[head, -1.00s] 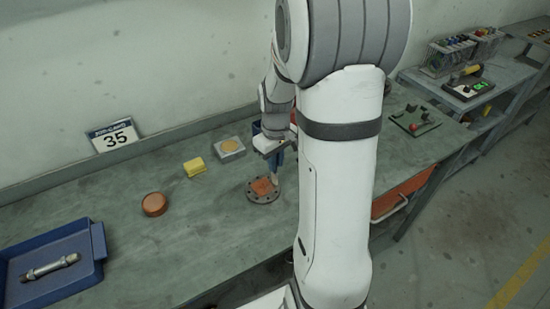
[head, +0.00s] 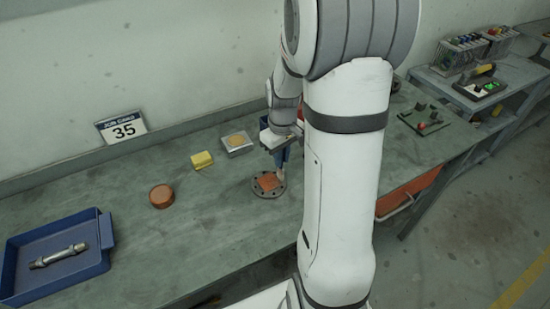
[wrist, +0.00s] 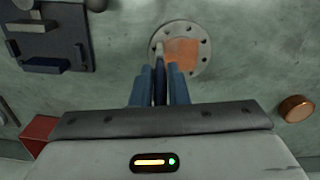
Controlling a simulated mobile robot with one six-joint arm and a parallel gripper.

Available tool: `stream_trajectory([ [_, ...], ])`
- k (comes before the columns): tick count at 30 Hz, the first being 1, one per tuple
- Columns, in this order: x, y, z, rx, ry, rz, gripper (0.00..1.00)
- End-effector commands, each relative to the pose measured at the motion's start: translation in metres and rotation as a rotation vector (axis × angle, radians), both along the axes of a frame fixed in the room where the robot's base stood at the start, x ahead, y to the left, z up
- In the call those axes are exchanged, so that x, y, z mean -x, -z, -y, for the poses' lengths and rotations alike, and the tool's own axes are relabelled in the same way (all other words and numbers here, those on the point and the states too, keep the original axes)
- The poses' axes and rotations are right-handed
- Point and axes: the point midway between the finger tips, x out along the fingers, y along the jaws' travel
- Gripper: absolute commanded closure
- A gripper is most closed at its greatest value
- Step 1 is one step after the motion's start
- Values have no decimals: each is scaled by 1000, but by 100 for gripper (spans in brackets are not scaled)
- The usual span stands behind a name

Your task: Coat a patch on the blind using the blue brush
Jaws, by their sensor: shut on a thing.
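The blind (head: 258,193) is a round dark grey disc with holes around its rim, lying flat on the bench. A squarish orange patch (head: 268,181) covers its middle. In the wrist view the blind (wrist: 203,67) is at top centre, its orange patch (wrist: 184,53) mostly to the right of the brush tip. My gripper (head: 279,150) is above the blind's far right side.
A blue tray (head: 103,236) with a metal rod (head: 59,255) is at far left. Bench space between is clear.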

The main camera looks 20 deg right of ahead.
Motion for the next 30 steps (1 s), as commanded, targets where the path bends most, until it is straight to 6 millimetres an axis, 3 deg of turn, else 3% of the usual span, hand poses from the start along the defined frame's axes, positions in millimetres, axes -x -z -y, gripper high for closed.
stream_trajectory([
  [1, 0, -15, 0, 1, 1, 3, 100],
  [18, -1, -65, -4, 0, -10, 3, 100],
  [30, -1, -72, -4, 1, -11, 1, 100],
])
